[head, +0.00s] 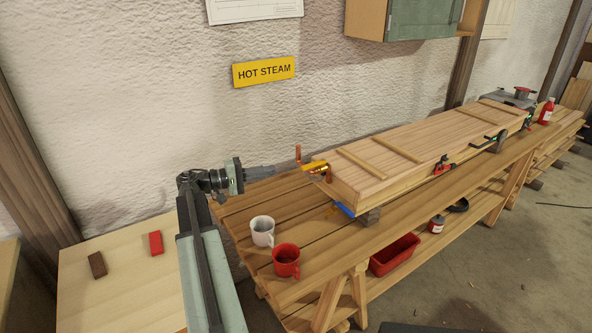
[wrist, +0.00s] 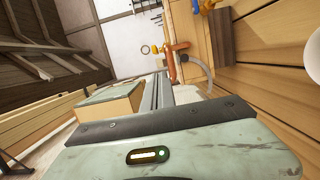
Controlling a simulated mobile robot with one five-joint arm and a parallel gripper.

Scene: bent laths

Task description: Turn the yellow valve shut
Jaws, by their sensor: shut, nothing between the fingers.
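A yellow fitting (head: 315,166), which looks like the valve, sits at the near end of the long wooden box, beside an upright copper-coloured pipe (head: 298,155). Its handle is too small to read. My gripper (head: 258,173) is shut and empty, left of the fitting above the bench's left end. Whether it touches anything there I cannot tell. In the wrist view, an orange-copper pipe (wrist: 171,66) with a small round gauge (wrist: 145,49) shows beyond my gripper's pale green body. Yellow and blue parts (wrist: 207,5) show at that view's top edge; my fingertips are not clear there.
The wooden box (head: 430,150) lies along the slatted bench (head: 330,262). A white mug (head: 262,231) and a red mug (head: 286,261) stand at its near left. A red bin (head: 395,255) is on the lower shelf. A "HOT STEAM" sign (head: 264,72) hangs on the wall.

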